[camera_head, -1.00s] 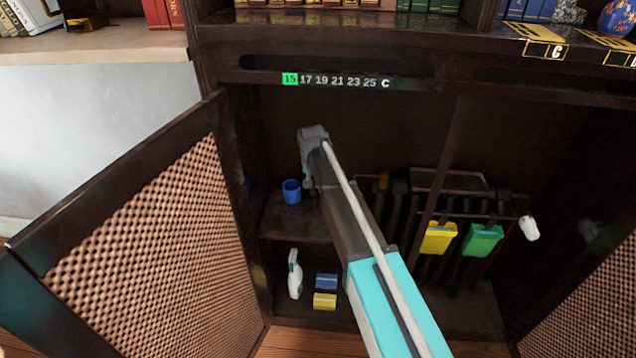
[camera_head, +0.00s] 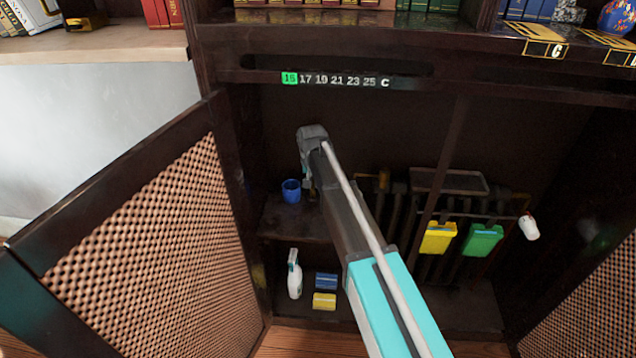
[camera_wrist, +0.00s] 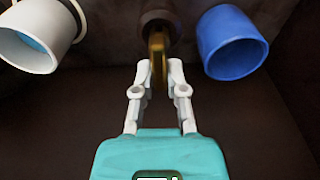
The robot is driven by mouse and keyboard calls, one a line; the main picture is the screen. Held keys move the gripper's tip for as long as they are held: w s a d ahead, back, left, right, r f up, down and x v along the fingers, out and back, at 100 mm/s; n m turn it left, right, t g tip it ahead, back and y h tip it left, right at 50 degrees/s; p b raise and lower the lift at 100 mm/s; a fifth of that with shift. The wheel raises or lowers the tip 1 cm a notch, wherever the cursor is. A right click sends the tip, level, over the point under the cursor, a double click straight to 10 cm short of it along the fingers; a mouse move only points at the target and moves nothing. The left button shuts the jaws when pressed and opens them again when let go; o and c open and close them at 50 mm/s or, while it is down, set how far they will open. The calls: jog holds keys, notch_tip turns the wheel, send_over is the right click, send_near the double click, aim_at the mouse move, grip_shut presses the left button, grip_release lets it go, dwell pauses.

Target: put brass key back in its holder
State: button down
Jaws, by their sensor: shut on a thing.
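The brass key (camera_wrist: 157,48) is a narrow golden piece between my gripper's fingertips in the wrist view. My gripper (camera_wrist: 159,74) is shut on it. The key's far end lies against a dark brown round holder (camera_wrist: 176,24) at the top middle. I cannot tell whether the key is inside the holder or only in front of it. A blue cup (camera_wrist: 232,42) is to the right and a white cup (camera_wrist: 40,38) with a blue inside is to the left. In the head view the blue cup (camera_head: 291,191) stands on the cabinet shelf, left of my gripper. The key is hidden there.
The open cabinet door (camera_head: 160,250) is on the left. A spray bottle (camera_head: 294,274), a blue sponge (camera_head: 326,281) and a yellow sponge (camera_head: 324,301) stand below the shelf. Yellow (camera_head: 439,238) and green (camera_head: 482,240) containers hang at the right.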

jog(key=shift+f+b, duration=0.8)
jog(key=shift+f, duration=0.05)
dwell(1.1)
jog(key=c, duration=0.6)
grip_release()
jog(key=shift+s, duration=0.15)
